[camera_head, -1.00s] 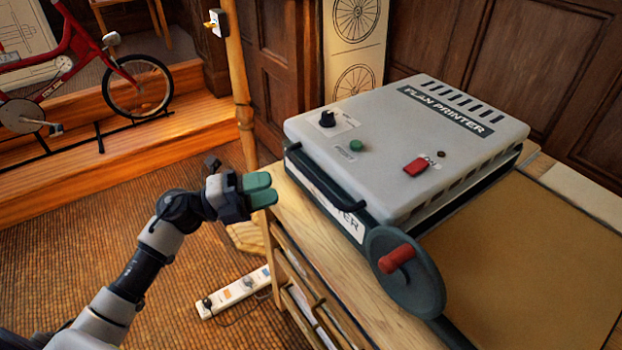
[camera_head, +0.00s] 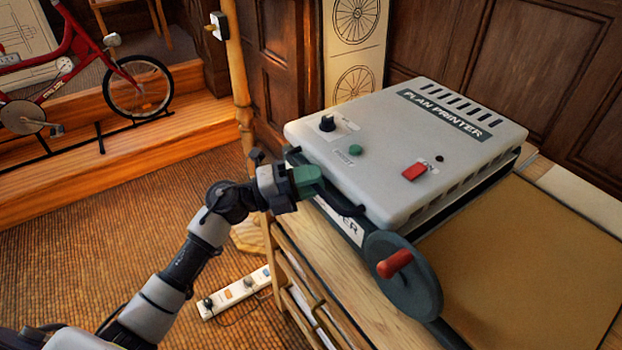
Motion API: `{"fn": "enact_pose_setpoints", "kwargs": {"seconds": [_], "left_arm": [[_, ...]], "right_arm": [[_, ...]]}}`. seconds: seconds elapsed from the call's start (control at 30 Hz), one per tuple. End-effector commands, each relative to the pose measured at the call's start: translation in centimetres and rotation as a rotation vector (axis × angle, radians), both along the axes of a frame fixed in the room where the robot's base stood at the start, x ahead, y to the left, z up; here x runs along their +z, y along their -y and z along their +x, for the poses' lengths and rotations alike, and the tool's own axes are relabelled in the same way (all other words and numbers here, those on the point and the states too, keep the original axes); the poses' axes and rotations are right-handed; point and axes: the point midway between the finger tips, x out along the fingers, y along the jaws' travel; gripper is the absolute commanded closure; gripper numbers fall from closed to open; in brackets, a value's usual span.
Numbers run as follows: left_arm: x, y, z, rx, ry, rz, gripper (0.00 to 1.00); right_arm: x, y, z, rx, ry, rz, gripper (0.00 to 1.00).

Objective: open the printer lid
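The plan printer (camera_head: 445,160) sits on a wooden cabinet, with a pale grey lid (camera_head: 385,150) that is down on the dark body. A dark bar handle (camera_head: 342,203) runs along the lid's near left edge. My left gripper (camera_head: 306,181) is at the far left part of this handle, its green fingertips overlapping the bar in view. Only part of the fingers shows, so I cannot tell whether they are closed around the bar or just beside it. My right gripper is not in view.
A dark wheel (camera_head: 412,290) with a red crank grip (camera_head: 394,263) stands at the printer's near corner. The lid top carries a black knob (camera_head: 327,122), a green button (camera_head: 355,150) and a red switch (camera_head: 414,172). A power strip (camera_head: 235,293) lies on the floor.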

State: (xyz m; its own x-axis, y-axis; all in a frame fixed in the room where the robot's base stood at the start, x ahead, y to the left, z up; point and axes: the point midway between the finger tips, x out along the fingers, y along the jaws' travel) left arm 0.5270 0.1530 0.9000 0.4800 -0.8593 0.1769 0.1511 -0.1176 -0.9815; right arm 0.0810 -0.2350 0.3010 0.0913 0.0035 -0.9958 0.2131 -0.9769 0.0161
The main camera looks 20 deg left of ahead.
Motion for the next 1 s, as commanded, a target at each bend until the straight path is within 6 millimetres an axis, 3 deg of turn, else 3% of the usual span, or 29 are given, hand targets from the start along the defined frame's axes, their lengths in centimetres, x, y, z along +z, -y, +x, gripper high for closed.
{"fn": "enact_pose_setpoints", "kwargs": {"seconds": [0.03, 0.17, 0.57, 0.77, 1.0], "left_arm": [[0.0, 0.0, 0.0, 0.000, 0.000, 0.000, 0.82], [0.0, 0.0, 0.0, 0.000, 0.000, 0.000, 1.00], [0.4, -0.1, 0.0, 0.000, -0.012, -0.013, 1.00], [2.1, -0.2, 0.2, -0.001, -0.061, -0.076, 1.00], [5.4, -1.0, 0.8, 0.000, -0.178, -0.224, 1.00]], "right_arm": [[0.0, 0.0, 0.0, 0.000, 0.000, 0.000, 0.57], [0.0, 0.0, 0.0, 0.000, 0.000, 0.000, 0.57], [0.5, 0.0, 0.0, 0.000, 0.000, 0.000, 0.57], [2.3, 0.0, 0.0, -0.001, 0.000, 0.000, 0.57], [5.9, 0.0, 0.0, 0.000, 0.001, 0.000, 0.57]]}}
